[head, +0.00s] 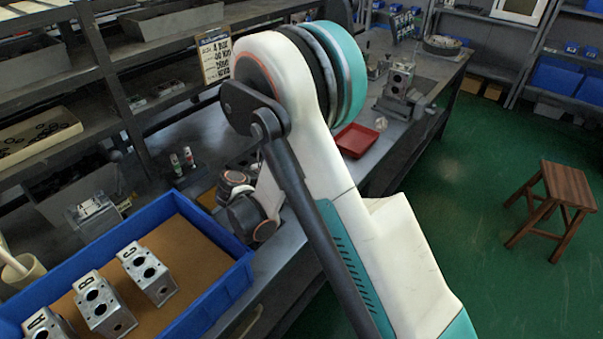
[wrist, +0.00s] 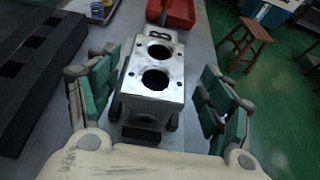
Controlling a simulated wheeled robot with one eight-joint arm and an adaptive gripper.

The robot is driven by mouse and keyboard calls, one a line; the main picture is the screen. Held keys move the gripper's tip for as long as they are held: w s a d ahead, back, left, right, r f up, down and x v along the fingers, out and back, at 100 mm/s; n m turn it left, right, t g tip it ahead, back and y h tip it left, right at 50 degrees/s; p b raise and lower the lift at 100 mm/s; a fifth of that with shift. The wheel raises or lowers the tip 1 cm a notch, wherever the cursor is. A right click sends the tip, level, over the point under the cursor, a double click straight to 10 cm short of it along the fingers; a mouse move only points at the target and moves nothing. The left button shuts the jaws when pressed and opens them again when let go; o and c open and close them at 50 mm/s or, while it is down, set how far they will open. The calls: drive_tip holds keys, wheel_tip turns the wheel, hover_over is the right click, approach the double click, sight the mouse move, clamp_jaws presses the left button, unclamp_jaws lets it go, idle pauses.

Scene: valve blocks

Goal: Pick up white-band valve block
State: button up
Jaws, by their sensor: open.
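In the wrist view, a grey metal valve block (wrist: 152,98) stands on the grey bench, with two large round holes and a dark mark at the far end of its top. I cannot make out a white band on it. My gripper (wrist: 157,103) is open, its green-padded fingers on either side of the block with gaps between. In the head view my arm hides the gripper fingers and this block. Other valve blocks stand in the blue bin: one marked (head: 148,273), one in the middle (head: 104,304), and one cut by the frame edge (head: 47,326).
A red tray (head: 357,140) lies on the bench; it also shows in the wrist view (wrist: 178,12). A valve block (head: 399,80) sits in a vise farther back. The blue bin (head: 215,293) is at left. A dark stepped object (wrist: 45,70) lies left of my gripper. A stool (head: 556,195) stands on the floor.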

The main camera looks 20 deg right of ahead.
drive_tip(key=b+x, duration=0.1)
drive_tip(key=x, duration=0.3)
drive_tip(key=shift+w+a+f+b, duration=0.1)
drive_tip(key=shift+a+f+b, duration=0.05)
drive_tip(key=shift+a+b, duration=0.15)
drive_tip(key=shift+w+d, duration=0.3)
drive_tip(key=shift+d, duration=0.15)
drive_tip(key=shift+c, duration=0.5)
clamp_jaws()
